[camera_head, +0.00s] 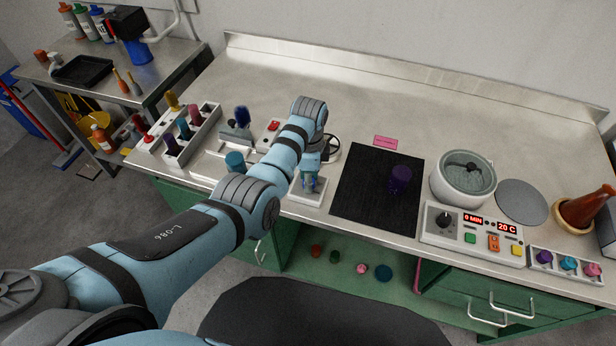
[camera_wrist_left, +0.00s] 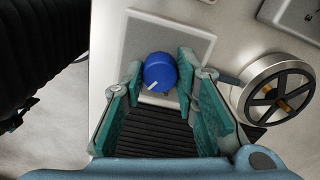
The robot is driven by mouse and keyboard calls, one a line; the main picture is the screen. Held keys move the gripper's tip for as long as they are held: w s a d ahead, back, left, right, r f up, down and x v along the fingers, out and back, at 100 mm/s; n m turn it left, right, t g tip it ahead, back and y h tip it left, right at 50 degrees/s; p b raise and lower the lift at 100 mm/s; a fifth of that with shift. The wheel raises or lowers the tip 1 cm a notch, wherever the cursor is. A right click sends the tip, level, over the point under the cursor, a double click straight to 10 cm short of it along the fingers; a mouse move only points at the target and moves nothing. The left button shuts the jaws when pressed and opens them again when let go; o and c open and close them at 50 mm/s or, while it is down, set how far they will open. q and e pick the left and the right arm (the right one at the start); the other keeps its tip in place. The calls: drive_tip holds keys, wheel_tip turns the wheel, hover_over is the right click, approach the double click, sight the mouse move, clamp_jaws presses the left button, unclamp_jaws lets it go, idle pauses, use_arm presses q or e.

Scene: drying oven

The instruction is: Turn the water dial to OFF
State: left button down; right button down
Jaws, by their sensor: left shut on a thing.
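The water dial (camera_wrist_left: 160,72) is a round blue knob with a white pointer mark, seen in the left wrist view. It sits on a pale square plate (camera_wrist_left: 190,38), and its mark points to the lower left. No OFF label is readable. My left gripper (camera_wrist_left: 159,80) has its teal fingers on either side of the knob and is shut on it. In the head view the left gripper (camera_head: 310,177) reaches down onto the plate (camera_head: 300,196) near the counter's front edge, and the gripper mostly hides the knob. My right gripper is in neither view.
A handwheel (camera_wrist_left: 280,90) stands close to the right of the dial in the wrist view. In the head view a black mat (camera_head: 365,205) with a purple jar (camera_head: 400,178) lies right of the gripper. A water bath (camera_head: 463,190) and control panel (camera_head: 455,232) stand further right.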

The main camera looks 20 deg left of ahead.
use_arm(q)
drive_tip(key=shift+r+n+p, duration=0.1)
drive_tip(key=shift+n+p, duration=0.5)
drive_tip(key=shift+n, duration=0.3)
drive_tip(key=n+p, duration=0.1)
drive_tip(key=n, duration=0.1)
drive_tip(key=shift+n, duration=0.3)
drive_tip(key=n, duration=0.2)
drive_tip(key=shift+n+p, duration=0.35)
drive_tip(key=shift+n, duration=0.05)
drive_tip(key=n, duration=0.3)
drive_tip(key=shift+n, duration=0.3)
drive_tip(key=n+p, duration=0.1)
drive_tip(key=n, duration=1.2)
